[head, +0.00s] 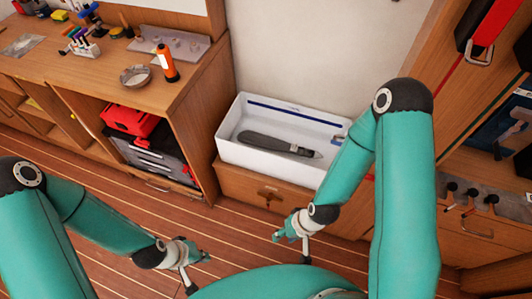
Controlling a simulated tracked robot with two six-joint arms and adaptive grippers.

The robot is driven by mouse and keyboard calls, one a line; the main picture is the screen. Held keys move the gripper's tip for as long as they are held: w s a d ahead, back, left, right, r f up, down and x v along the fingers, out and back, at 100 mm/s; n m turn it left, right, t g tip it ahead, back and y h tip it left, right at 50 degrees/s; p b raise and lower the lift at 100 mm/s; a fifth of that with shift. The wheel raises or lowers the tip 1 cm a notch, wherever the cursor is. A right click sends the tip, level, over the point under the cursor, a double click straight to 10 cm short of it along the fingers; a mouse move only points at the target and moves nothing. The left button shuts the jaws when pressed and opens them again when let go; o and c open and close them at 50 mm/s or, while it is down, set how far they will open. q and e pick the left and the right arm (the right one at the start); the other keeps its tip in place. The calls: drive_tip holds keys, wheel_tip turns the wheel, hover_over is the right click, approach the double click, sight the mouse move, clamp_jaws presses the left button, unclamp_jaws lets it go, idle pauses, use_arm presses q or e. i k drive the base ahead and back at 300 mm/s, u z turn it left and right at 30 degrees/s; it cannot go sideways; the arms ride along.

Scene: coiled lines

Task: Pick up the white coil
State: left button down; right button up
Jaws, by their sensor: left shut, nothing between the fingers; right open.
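I see no white coil in the head view. My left gripper (197,268) hangs low over the wooden floor, left of centre, shut with nothing held. My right gripper (292,247) is open and empty, over the floor in front of the drawer under the white bin. Both grippers are small in the view, and parts of them are hidden by their own wrists.
A white bin (232,153) holding a dark grey tool (268,142) sits on a low wooden drawer unit (240,184). A workbench (75,72) with an orange tube (166,63) and a bowl (135,75) stands left. Cabinets with hanging tools stand right. Planked floor (228,222) between is clear.

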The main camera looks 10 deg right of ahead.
sight(278, 145)
drive_tip(key=z, duration=0.2)
drive_tip(key=i, duration=0.9)
drive_tip(key=u, duration=0.1)
